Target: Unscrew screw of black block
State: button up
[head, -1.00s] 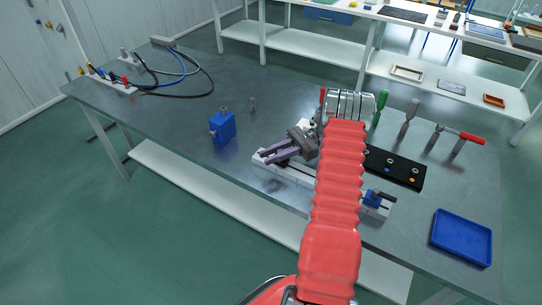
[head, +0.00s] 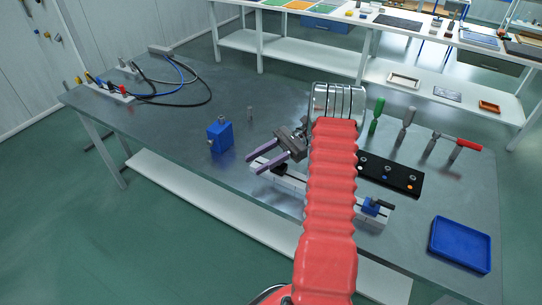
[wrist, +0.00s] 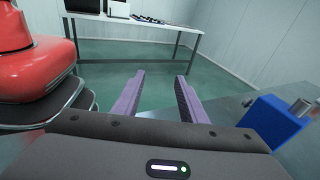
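The black block (head: 402,177) is a flat dark plate on the table, right of my arm in the head view. It bears several round metal screw heads and small coloured dots; my arm hides its left end. My gripper (head: 255,165) has two purple fingers, spread apart with nothing between them. It is left of the black block, over the white rail fixture. In the wrist view the open fingers (wrist: 160,77) point past the table edge toward the green floor. The black block is not visible in that view.
A blue block (head: 220,136) stands left of my gripper and also shows at right in the wrist view (wrist: 276,122). A white rail (head: 268,168) with a blue clamp (head: 374,206) lies at the front. Upright tools (head: 405,127) and a blue tray (head: 459,245) are right.

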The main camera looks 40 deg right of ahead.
jog(key=s+a+r+n+g+h, duration=0.25)
jog(key=a+r+h, duration=0.2)
jog(key=a, duration=0.35)
jog(key=s+a+r+n+g+h, duration=0.1)
jog(key=a+r+n+h, duration=0.25)
jog(key=a+r, duration=0.3)
jog(key=s+a+r+n+t+h, duration=0.3)
jog(key=s+a+n+h, duration=0.1)
jog(key=s+a+n, duration=0.1)
jog(key=s+a+r+n+t+h, duration=0.3)
jog(key=s+a+n+t+h, duration=0.1)
jog(key=s+n, duration=0.3)
jog(key=shift+s+a+r+n, duration=0.2)
jog(key=shift+s+a+n, duration=0.25)
jog(key=shift+s, duration=0.7)
jog(key=shift+c, duration=0.7)
jog(key=shift+a, duration=0.1)
jog(key=shift+c, duration=0.2)
